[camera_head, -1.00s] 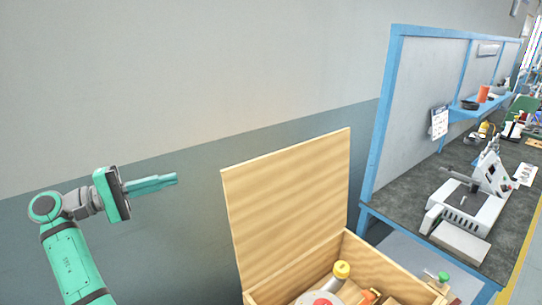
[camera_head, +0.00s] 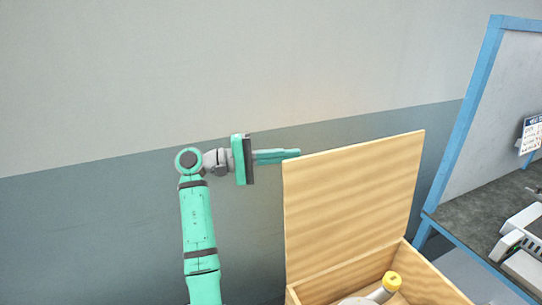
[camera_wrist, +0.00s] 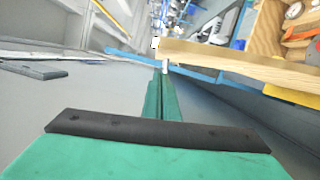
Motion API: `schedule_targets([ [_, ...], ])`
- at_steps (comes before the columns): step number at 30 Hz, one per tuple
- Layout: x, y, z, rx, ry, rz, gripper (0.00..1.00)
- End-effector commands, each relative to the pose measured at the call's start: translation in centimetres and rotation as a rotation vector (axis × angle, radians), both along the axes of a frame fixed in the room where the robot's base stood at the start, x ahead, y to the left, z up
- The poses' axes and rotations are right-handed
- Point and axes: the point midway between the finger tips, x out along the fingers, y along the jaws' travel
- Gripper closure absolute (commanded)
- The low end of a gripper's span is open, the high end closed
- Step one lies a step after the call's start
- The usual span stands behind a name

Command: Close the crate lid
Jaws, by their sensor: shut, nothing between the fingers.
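The wooden crate lid (camera_head: 352,200) stands open and upright at the back of the wooden crate (camera_head: 420,284). My gripper (camera_head: 298,153) is shut and empty. In the head view its fingertips are at the lid's upper left corner, pointing right. In the wrist view my gripper (camera_wrist: 163,75) shows closed fingers, with the lid's edge (camera_wrist: 240,65) running just beyond and to the right of the tips. I cannot tell whether the fingers touch the lid.
A bottle with a yellow cap (camera_head: 391,282) lies in the crate among other items. A blue-framed workbench (camera_head: 470,240) with equipment stands at the right. A grey wall (camera_head: 130,80) is behind. Free room lies left of the lid.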

Motion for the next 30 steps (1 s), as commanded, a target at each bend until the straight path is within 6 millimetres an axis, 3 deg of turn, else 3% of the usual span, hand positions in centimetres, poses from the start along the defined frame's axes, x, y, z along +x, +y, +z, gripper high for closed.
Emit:
schedule_targets([
  [9, -2.5, -0.1, 0.3, -0.001, -0.001, 0.01, 1.0],
  [20, -2.9, -0.3, 0.5, -0.001, -0.001, 0.008, 1.0],
  [30, -4.2, -2.6, 0.7, 0.01, -0.031, -0.017, 1.0],
])
